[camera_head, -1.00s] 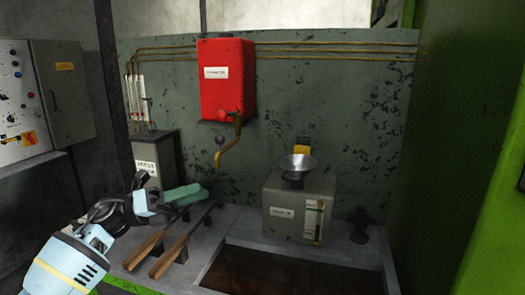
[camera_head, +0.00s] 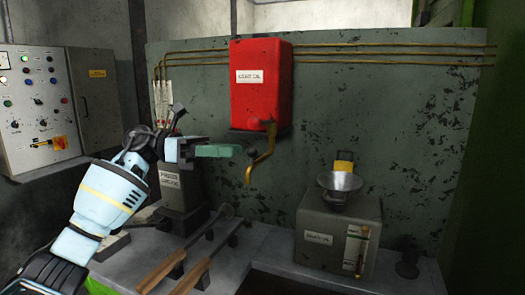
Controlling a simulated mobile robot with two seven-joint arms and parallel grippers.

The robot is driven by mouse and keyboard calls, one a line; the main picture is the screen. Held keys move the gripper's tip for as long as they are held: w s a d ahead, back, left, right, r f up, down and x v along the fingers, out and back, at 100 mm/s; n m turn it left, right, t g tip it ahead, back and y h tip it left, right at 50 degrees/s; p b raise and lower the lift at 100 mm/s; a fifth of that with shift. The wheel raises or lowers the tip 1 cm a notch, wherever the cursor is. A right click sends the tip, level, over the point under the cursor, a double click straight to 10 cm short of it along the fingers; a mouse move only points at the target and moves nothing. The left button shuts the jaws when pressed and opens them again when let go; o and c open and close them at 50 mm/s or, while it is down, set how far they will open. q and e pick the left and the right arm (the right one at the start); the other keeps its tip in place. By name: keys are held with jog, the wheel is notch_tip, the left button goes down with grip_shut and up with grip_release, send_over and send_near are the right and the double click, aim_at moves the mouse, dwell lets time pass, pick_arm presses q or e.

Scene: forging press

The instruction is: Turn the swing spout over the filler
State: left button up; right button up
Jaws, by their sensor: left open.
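The swing spout (camera_head: 262,158) is a curved brass pipe under the red oil tank (camera_head: 260,85). It hangs down and left, away from the filler. A small dark knob (camera_head: 252,152) shows beside it. The filler is a silver funnel (camera_head: 339,184) on a grey box (camera_head: 318,236), lower and to the right of the spout. My left gripper (camera_head: 236,150) has green fingers seen nearly edge-on, pointing right. It is open, with its tips just left of the knob; I cannot tell whether they touch. My right gripper is not in view.
A dark grey canister (camera_head: 180,195) stands behind my left arm. Long wooden-handled tools (camera_head: 180,262) lie on the bench below. A control cabinet (camera_head: 35,110) is at the left. The space between spout and funnel looks clear.

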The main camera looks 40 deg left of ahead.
aim_at(261, 158)
pick_arm(q)
jog(key=p+x, duration=0.1)
jog(key=x, duration=0.7)
jog(key=shift+p, duration=0.3)
jog(key=shift+s, duration=0.1)
grip_shut()
